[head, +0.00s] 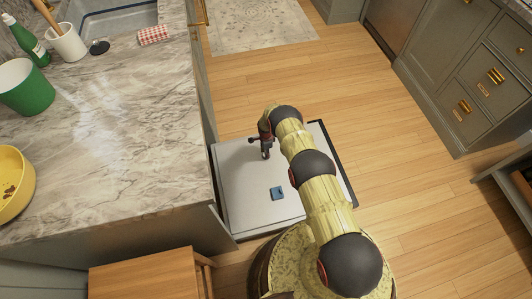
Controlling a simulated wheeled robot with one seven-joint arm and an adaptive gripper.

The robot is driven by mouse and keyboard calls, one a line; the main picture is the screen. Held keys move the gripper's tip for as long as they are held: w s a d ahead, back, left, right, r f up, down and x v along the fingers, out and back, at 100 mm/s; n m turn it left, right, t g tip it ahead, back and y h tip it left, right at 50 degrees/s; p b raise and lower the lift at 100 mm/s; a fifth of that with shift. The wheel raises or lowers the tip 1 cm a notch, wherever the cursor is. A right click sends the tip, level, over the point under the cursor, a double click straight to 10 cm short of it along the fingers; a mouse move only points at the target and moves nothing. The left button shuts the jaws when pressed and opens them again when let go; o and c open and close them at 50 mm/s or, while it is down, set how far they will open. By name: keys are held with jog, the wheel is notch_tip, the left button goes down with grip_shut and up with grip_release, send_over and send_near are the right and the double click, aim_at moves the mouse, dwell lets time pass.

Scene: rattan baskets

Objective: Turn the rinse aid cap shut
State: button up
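A pale grey dishwasher door (240,185) lies open and flat beside the counter. A small blue square fitting (277,193) with a dark mark sits on the door's inner face. The rinse aid cap cannot be told apart from this fitting at this size. My gripper (266,155) is over the door, farther back and slightly left of the blue fitting, and apart from it in the picture. Its fingers point down and are too small to show whether they are open or shut. My arm crosses the right part of the door and hides some of it.
A marble counter (120,140) borders the door on the left, with a green pot (27,92), a yellow bowl (10,180) and a sink (115,20). A wooden stool (140,277) stands at the front left. The wooden floor (395,150) on the right is clear up to grey cabinets (440,65).

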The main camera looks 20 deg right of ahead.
dwell(0.3)
jog(key=n, duration=0.5)
jog(key=shift+n, duration=0.4)
jog(key=n, duration=0.3)
jog(key=shift+n, duration=0.3)
jog(key=n, duration=0.4)
jog(key=shift+n, duration=2.2)
jog(key=shift+w, duration=0.1)
jog(key=o, duration=1.1)
jog(key=shift+o, duration=0.2)
